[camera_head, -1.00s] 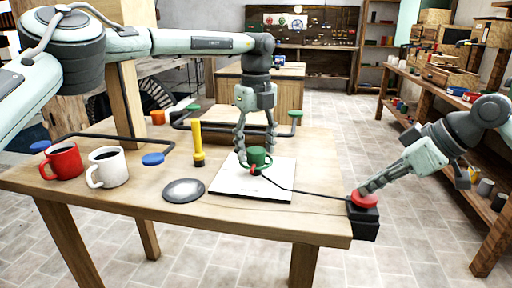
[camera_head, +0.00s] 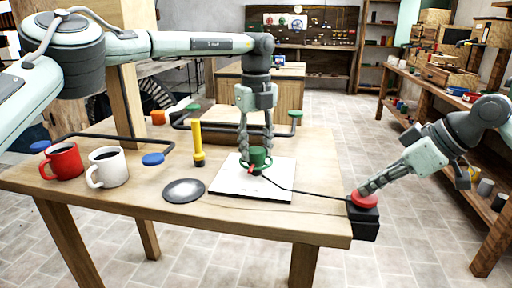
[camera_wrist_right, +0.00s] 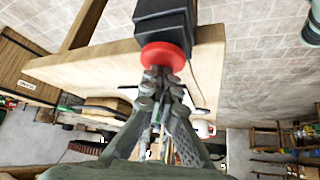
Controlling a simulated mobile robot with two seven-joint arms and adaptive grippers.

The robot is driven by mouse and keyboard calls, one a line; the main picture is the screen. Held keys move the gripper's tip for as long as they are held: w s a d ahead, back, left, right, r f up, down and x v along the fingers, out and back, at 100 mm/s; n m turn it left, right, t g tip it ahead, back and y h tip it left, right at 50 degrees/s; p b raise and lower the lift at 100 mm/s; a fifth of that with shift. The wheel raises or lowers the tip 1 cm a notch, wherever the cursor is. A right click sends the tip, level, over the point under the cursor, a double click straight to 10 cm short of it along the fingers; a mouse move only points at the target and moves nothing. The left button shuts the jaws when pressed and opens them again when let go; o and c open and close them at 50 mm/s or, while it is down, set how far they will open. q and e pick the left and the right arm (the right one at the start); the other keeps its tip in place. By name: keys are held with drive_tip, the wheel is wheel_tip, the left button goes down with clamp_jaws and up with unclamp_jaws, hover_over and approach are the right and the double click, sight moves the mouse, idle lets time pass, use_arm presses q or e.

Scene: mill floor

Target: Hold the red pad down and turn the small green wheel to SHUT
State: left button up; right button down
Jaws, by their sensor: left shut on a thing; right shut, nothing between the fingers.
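The red pad (camera_head: 364,200) sits on a black box (camera_head: 362,222) at the right front corner of the table. My right gripper (camera_head: 366,188) is shut and empty, its fingertips against the pad; the right wrist view also shows the fingertips (camera_wrist_right: 160,76) at the red pad (camera_wrist_right: 162,56). The small green wheel (camera_head: 258,157) stands on a white plate (camera_head: 252,187) in mid-table. My left gripper (camera_head: 256,150) points down and is shut on the wheel. A small red part (camera_head: 251,168) shows at the wheel's front. Any SHUT marking is too small to read.
A red mug (camera_head: 63,161), a white mug (camera_head: 107,167), a grey disc (camera_head: 184,190) and a yellow-and-black torch (camera_head: 198,145) stand left of the plate. Dark bent bars with blue and green ends lie behind. A black cable runs from the plate to the box.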

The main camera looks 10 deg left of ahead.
use_arm(q)
drive_tip(key=m, duration=0.8)
drive_tip(key=shift+m, duration=0.4)
drive_tip(key=m, duration=0.4)
drive_tip(key=shift+m, duration=2.1)
drive_tip(key=o, duration=1.2)
drive_tip(key=shift+c, duration=0.2)
